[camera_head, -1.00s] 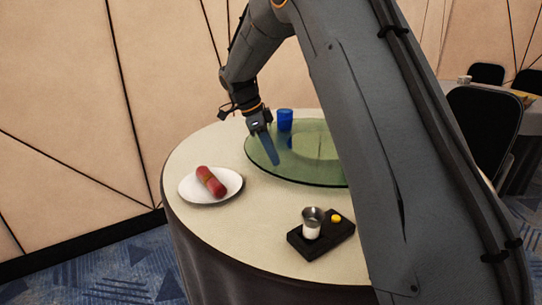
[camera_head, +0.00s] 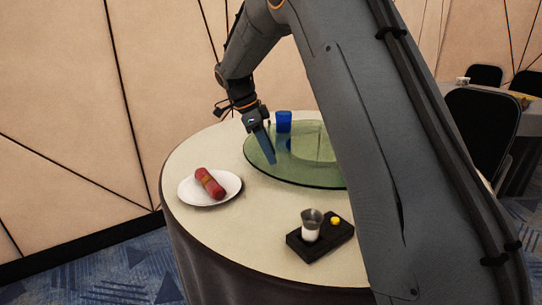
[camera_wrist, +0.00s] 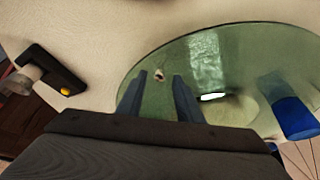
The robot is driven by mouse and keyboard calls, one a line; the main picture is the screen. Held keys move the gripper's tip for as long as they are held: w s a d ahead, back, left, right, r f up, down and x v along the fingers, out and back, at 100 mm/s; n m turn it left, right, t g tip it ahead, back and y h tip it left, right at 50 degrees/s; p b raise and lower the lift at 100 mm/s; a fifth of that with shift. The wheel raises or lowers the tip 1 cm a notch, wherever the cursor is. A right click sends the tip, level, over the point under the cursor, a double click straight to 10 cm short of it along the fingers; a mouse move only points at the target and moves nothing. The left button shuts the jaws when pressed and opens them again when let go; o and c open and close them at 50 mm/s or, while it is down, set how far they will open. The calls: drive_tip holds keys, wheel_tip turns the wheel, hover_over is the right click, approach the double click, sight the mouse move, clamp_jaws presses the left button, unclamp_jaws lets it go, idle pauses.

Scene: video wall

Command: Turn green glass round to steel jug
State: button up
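The green glass (camera_head: 320,178) is a round, see-through disc lying on the table; it also shows in the wrist view (camera_wrist: 210,60). My gripper (camera_head: 271,160) is over its left part in the head view. In the wrist view my gripper (camera_wrist: 160,78) has two blue fingers standing apart, with a small pale knob (camera_wrist: 159,74) on the glass between their tips. I cannot tell whether the fingers touch the glass. A steel jug-like cup (camera_head: 312,217), white in its lower part, stands on a black base near the table's front; it is blurred in the wrist view.
The black base (camera_head: 338,238) has a yellow button (camera_head: 335,221). A blue cup (camera_head: 284,121) stands towards the back of the glass. My arm hides the table's right side. The cloth between plate and base is clear.

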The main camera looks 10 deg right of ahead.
drive_tip(key=v, duration=0.6)
drive_tip(key=shift+r, duration=0.1)
drive_tip(key=s+a+f+n+y, duration=0.1)
drive_tip(key=s+f+n, duration=0.1)
drive_tip(key=s+n, duration=0.5)
drive_tip(key=s+f+n+y, duration=0.2)
drive_tip(key=s+n, duration=0.5)
drive_tip(key=s, duration=1)
drive_tip(key=s+a+f+n+t+y, duration=0.1)
drive_tip(key=s+f+n, duration=0.3)
drive_tip(key=s+n, duration=0.3)
drive_tip(key=shift+s+a+f+n+y, duration=0.1)
drive_tip(key=shift+s+a+n+y, duration=0.1)
drive_tip(key=shift+s, duration=1.15)
drive_tip(key=shift+s+a+f+n+y, duration=0.1)
drive_tip(key=shift+s+a+y, duration=0.1)
drive_tip(key=shift+s, duration=1.1)
drive_tip(key=shift+s+d+r+p, duration=0.25)
drive_tip(key=shift+s+r+p, duration=0.15)
drive_tip(key=shift+p, duration=0.55)
drive_tip(key=d+r+m+p, duration=0.1)
drive_tip(key=d+r+p, duration=0.4)
drive_tip(key=p, duration=0.6)
drive_tip(key=shift+s+r, duration=0.2)
drive_tip(key=shift+r, duration=0.15)
